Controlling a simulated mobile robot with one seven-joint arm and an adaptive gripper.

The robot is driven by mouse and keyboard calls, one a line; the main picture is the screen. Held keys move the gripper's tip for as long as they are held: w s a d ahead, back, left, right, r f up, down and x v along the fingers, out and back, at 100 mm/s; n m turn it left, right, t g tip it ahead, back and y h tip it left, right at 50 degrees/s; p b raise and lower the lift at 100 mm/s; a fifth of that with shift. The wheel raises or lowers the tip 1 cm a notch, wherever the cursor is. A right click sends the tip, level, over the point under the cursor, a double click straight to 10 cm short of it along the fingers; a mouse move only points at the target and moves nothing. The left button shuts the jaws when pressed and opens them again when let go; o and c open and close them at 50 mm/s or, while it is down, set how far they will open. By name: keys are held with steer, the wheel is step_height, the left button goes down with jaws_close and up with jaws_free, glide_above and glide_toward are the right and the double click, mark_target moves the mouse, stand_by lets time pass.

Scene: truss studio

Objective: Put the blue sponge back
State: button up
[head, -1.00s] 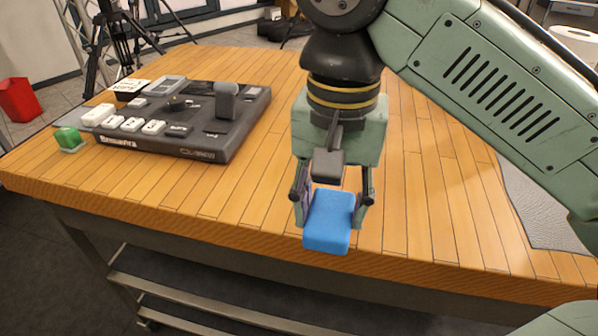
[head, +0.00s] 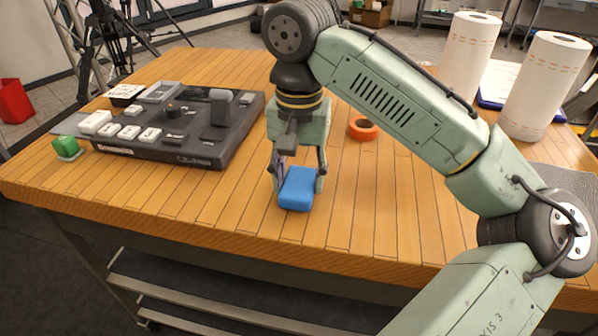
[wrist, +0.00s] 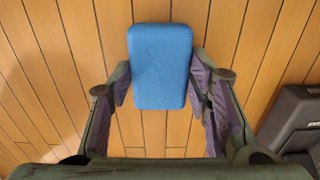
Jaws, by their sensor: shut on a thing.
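The blue sponge (head: 297,190) is a small rounded block between the fingers of my gripper (head: 298,178), over the wooden table. My gripper is shut on it. In the wrist view the sponge (wrist: 160,65) shows whole at its far end, with the purple-padded fingers of my gripper (wrist: 160,88) on its two long sides. The sponge is low over the tabletop; I cannot tell whether it touches the wood.
A dark control panel (head: 190,152) and a small green block (head: 66,147) are at the left. An orange tape roll (head: 363,129) lies behind my gripper. Two paper towel rolls (head: 545,85) stand at the back right. The table's front middle (head: 230,215) is clear.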

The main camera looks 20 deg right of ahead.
mark_target(299, 182)
steer(key=shift+f, duration=0.2)
steer(key=o, duration=1.1)
step_height(299, 182, up, 12)
steer(key=p, duration=0.5)
steer(key=shift+r+p, duration=0.2)
steer(key=shift+p, duration=0.2)
